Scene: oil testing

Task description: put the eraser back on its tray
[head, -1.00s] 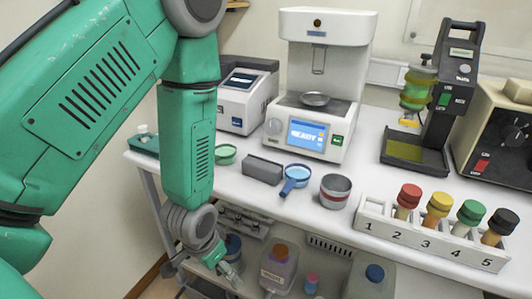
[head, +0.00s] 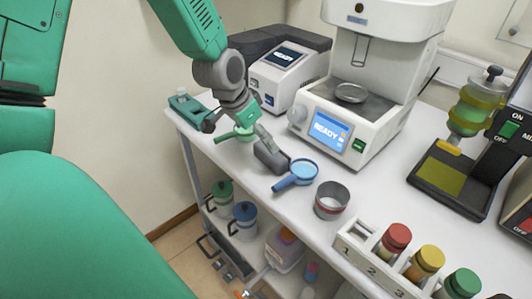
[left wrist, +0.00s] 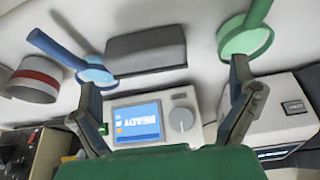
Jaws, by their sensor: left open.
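The eraser appears to be the dark grey block (head: 272,158) lying on the white bench between a green dish and a blue-handled dish. The left wrist view shows it whole as a dark block (left wrist: 146,52). My left gripper (head: 240,134) is above the bench at the block, its fingers spread, and partly covers it in the head view. In the left wrist view the open fingers (left wrist: 165,76) stand apart with the block beyond them; contact cannot be told. I cannot clearly identify the eraser's tray. My right gripper is not in view.
The green dish (head: 238,134) and blue dish (head: 303,171) lie close on either side of the block. A grey-red cup (head: 331,200), a numbered vial rack (head: 378,270) and a READY-screen tester (head: 350,122) stand nearby. Jugs (head: 243,224) sit on the lower shelf.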

